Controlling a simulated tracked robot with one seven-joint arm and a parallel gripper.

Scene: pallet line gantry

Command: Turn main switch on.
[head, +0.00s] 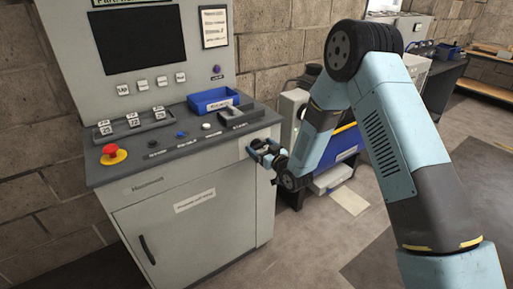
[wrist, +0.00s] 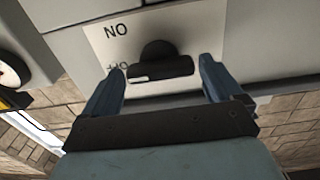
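The main switch is a black rotary knob (wrist: 160,70) on a white label plate (wrist: 105,32) in the wrist view. The picture is turned over, so the upper label reads "NO"; a second label by the left finger is partly hidden. The knob's bar lies across the view, its white mark at the left end, towards that second label. My gripper (wrist: 162,64) is open, one finger on each side of the knob; contact is not clear. In the head view my gripper (head: 262,149) is at the upper right of the cabinet front (head: 180,165) and largely covers the switch.
The console top carries a red emergency button (head: 113,152), a blue bin (head: 213,100) and several small buttons. A grey unit (head: 293,108) stands behind my gripper.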

